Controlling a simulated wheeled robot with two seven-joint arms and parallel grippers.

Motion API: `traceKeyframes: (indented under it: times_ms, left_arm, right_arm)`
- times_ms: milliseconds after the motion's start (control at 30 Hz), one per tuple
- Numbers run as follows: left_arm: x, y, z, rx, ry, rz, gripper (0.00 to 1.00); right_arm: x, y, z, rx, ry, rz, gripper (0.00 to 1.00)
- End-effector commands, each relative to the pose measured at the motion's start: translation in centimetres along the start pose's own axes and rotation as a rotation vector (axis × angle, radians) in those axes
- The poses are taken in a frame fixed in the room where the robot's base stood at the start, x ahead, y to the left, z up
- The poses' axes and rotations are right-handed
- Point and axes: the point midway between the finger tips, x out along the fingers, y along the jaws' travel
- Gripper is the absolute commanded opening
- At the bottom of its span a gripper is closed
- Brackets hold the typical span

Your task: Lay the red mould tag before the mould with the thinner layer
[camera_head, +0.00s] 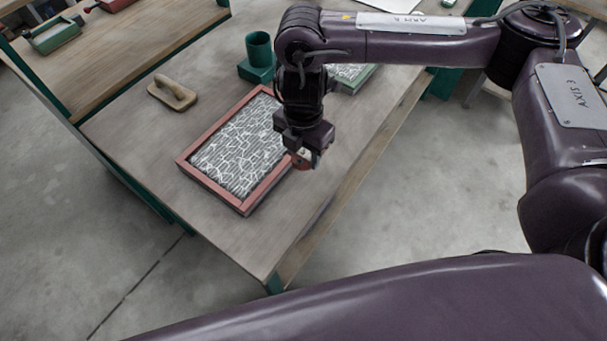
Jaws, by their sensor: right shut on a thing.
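A red-framed mould (209,191) lies on the workbench, with white fibre strands over a dark bed inside it. A green-framed mould (366,77) lies farther back, mostly hidden behind my right arm, so its layer shows only in part. My right gripper (304,155) points down near the right edge of the red-framed mould. It is shut on a small red piece with a pale patch, which looks like the red mould tag (303,160), largely covered by the fingers. I cannot tell whether the tag touches the bench. My left gripper is not in view.
A wooden float (173,93) and a green cup on a block (259,56) stand on the bench (130,128) behind the red-framed mould. A shelf (118,50) at the left holds a green tray (53,36). Bare bench lies in front of the red-framed mould.

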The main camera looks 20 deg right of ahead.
Motion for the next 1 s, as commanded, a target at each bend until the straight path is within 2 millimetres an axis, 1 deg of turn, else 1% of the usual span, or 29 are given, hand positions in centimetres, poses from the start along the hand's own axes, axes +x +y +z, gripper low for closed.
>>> traceKeyframes:
  times_ms: [33,100,200,433,600,700,1000]
  left_arm:
    - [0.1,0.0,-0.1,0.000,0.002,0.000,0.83]
    - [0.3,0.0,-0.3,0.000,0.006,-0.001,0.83]
    - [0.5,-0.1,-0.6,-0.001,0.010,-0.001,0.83]
    - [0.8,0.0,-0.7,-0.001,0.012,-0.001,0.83]
    - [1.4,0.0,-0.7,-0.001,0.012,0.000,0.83]
    - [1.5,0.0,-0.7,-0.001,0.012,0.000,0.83]
    - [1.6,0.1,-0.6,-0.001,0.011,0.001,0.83]
  right_arm:
    - [1.6,-0.1,-0.2,0.002,0.006,-0.006,0.23]
    - [3.3,-0.1,-0.2,0.002,0.006,-0.004,0.23]
    - [5.0,-0.1,-0.1,0.002,0.004,-0.004,0.23]
    - [7.0,0.0,-0.1,0.001,0.002,0.000,0.23]
    - [9.7,0.0,-0.1,0.003,0.003,-0.002,0.23]
    - [10.2,0.0,-0.1,0.000,0.002,0.000,0.23]
    - [10.3,0.0,0.0,0.000,0.000,0.001,0.23]
